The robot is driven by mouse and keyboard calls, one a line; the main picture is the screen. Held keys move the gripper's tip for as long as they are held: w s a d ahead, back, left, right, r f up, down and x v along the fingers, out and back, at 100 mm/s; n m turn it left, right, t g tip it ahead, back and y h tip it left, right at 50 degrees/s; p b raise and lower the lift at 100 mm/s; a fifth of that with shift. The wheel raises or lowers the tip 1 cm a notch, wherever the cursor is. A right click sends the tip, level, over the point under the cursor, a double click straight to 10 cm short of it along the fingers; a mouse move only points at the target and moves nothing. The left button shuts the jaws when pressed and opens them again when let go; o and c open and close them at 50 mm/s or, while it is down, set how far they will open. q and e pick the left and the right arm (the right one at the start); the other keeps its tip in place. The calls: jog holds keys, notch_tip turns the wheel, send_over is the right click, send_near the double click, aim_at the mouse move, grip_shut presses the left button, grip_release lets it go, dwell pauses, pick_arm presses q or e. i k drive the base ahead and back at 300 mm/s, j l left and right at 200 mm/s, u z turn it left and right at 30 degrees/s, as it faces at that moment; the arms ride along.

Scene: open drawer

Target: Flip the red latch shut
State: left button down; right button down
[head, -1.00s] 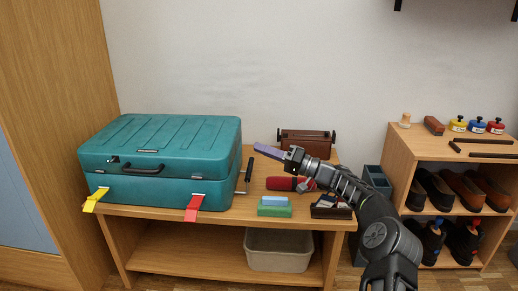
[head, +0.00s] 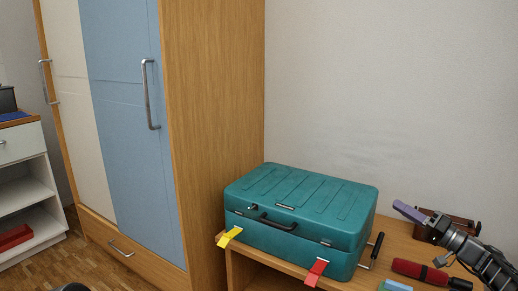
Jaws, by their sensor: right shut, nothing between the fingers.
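A teal case (head: 300,193) with a closed lid stands on the wooden bench. Its red latch (head: 315,273) is on the right part of the front, swung down and out from the case, over the bench's front edge. A yellow latch (head: 229,237) on the left part of the front is also swung down and out. My right gripper (head: 403,209), with purple fingers, is shut and empty. It is to the right of the case, higher in the picture than the red latch and apart from it. My left gripper is not in view.
A black handle (head: 376,250) stands up at the case's right side. A red cylinder (head: 420,270) and a blue-and-green block (head: 396,285) lie to the right on the bench. A tall wardrobe (head: 215,130) stands close on the left.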

aim_at(312, 280)
jog(key=k+j, duration=0.15)
jog(key=j, duration=0.15)
jog(key=k+j, duration=0.15)
jog(key=j, duration=0.15)
jog(key=k+j, duration=0.15)
jog(key=j, duration=0.2)
jog(key=k+j, duration=0.15)
jog(key=j, duration=0.15)
